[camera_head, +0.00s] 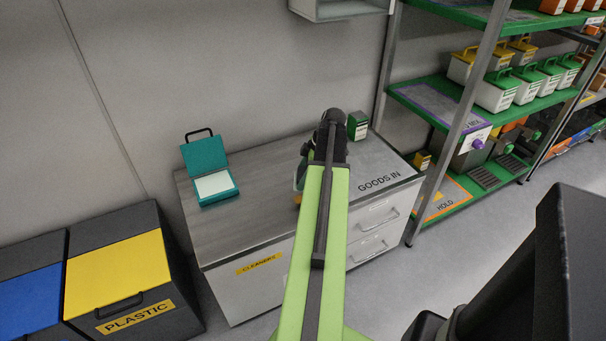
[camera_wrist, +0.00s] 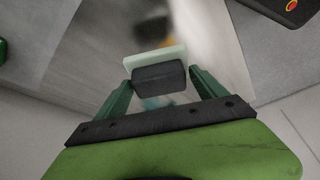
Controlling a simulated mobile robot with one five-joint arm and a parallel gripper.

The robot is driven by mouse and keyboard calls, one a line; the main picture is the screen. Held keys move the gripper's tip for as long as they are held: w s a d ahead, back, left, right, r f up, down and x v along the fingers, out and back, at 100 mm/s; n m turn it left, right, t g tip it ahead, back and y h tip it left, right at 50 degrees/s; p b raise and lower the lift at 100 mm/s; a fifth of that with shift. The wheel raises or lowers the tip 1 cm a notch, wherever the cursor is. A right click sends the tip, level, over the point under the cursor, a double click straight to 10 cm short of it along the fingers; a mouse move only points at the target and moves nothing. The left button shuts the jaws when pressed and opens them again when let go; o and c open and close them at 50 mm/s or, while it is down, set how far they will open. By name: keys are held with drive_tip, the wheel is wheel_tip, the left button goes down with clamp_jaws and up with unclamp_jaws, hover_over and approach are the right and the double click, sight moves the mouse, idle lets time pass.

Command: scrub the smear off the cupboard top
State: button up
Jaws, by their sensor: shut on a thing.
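My gripper (camera_wrist: 160,84) has two dark green fingers shut on a scrubber (camera_wrist: 160,77), a dark block with a pale green pad. The scrubber's far side faces a blurred surface in the wrist view; I cannot tell whether it touches. In the head view my arm hides the gripper's fingers and the middle of the top. I cannot make out the smear clearly; a brownish, blurred patch lies beyond the pad in the wrist view.
An open teal case (camera_head: 206,170) stands at the left of the top. A small green box (camera_head: 357,125) is at the back right, near the "GOODS IN" lettering. Bins with blue and yellow (camera_head: 118,275) lids stand left; green shelving (camera_head: 440,100) stands right.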

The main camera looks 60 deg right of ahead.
sight(299, 173)
wheel_tip(299, 173, up, 3)
drive_tip(key=p, duration=0.3)
drive_tip(key=shift+r, duration=0.1)
